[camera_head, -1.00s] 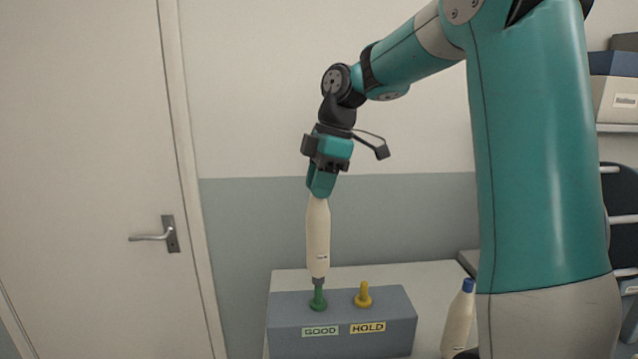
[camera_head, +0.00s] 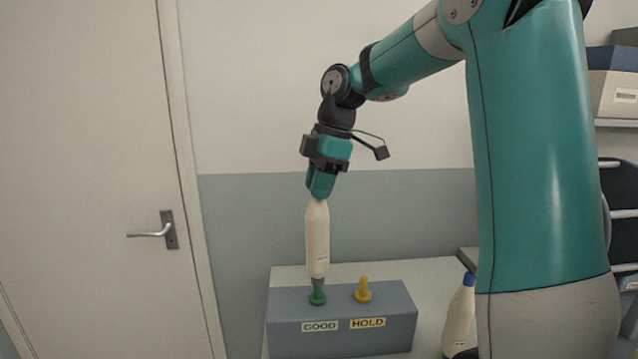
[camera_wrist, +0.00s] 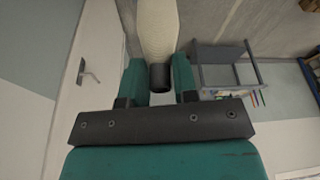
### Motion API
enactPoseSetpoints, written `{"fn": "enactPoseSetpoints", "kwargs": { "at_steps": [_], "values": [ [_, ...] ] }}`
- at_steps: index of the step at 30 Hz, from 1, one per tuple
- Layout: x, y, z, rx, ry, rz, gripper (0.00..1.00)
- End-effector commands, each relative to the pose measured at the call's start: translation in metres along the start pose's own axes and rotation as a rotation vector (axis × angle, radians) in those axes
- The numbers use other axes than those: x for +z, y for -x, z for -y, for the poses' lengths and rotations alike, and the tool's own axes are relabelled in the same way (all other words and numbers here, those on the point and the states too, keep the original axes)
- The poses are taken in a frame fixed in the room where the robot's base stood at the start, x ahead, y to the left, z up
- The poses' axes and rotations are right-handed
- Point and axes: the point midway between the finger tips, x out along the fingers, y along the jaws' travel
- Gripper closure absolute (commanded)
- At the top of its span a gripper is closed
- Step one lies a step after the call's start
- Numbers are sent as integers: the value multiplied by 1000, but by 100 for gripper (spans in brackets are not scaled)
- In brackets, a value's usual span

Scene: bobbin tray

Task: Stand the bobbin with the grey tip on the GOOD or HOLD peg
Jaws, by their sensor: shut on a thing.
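My gripper (camera_head: 320,190) is shut on the upper end of a cream bobbin (camera_head: 317,238), which hangs upright. In the wrist view the bobbin (camera_wrist: 158,28) runs away from the fingers, with its dark grey tip (camera_wrist: 160,77) between them. Its lower end, also grey, overlaps the top of the green GOOD peg (camera_head: 317,298) in the head view. I cannot tell how far it is down on the peg. The yellow HOLD peg (camera_head: 363,291) is bare, just to the right. Both pegs stand on a grey block (camera_head: 340,342) with GOOD and HOLD labels.
A second cream bobbin with a blue tip (camera_head: 459,318) stands at the right, partly hidden by my arm. The block sits on a light table (camera_head: 430,275). A door (camera_head: 85,180) is at the left, and shelves with boxes (camera_head: 612,90) are at the far right.

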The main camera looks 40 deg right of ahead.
Motion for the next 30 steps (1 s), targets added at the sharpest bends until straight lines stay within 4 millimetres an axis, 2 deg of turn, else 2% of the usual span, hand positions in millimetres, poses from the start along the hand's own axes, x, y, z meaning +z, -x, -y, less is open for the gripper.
{"fn": "enactPoseSetpoints", "kwargs": {
  "at_steps": [30],
  "values": [
    [8,-31,0,0,0,0,100]
  ]
}}
